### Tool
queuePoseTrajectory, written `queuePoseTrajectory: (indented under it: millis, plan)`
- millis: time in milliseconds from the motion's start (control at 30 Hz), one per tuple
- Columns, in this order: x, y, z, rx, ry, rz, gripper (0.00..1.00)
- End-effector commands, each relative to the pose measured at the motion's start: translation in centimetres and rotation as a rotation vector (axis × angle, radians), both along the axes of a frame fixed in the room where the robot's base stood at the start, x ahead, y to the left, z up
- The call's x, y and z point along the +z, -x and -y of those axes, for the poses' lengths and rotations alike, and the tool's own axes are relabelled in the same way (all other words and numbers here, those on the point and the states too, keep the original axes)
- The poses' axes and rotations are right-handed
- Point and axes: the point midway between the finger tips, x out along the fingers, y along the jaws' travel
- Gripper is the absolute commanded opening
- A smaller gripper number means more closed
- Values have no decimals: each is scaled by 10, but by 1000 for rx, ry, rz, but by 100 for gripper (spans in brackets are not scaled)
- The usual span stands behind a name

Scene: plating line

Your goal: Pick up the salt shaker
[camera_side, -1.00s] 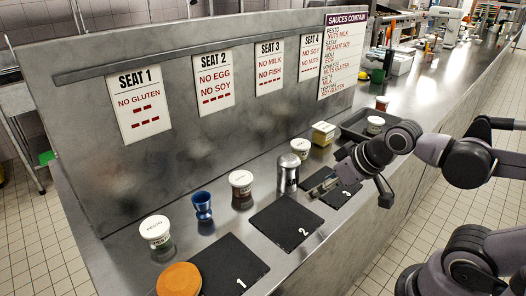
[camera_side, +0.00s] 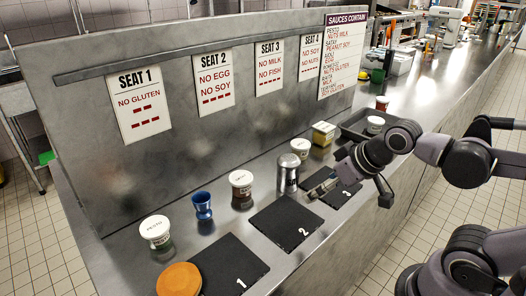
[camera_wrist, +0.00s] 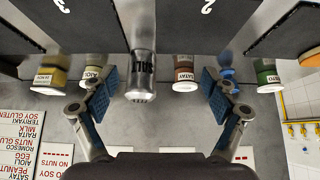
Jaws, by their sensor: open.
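The salt shaker (camera_side: 287,173) is a shiny metal cylinder standing upright on the steel counter behind black mats 2 and 3. In the wrist view, the shaker (camera_wrist: 142,65) has dark lettering and appears between my fingers, nearer the left one. My gripper (camera_side: 318,189) is low over the counter, just right of the shaker in the side view, with a small gap. In the wrist view, my gripper (camera_wrist: 160,75) is open and empty, its blue-padded fingers spread wide. Neither finger visibly touches the shaker.
Left of the shaker stand a satay jar (camera_side: 241,190), a blue cup (camera_side: 202,206) and a pesto jar (camera_side: 156,232). An aioli jar (camera_side: 300,148) and a yellow container (camera_side: 323,134) stand behind it. Mat 2 (camera_side: 285,222) is bare. A sign panel (camera_side: 220,130) borders the back.

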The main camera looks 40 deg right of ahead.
Motion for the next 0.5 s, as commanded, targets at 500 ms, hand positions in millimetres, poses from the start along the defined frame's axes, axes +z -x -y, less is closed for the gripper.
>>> queuePoseTrajectory:
  millis: [500]
  plan:
    - [14, -16, 2, 271, 217, -72, 87]
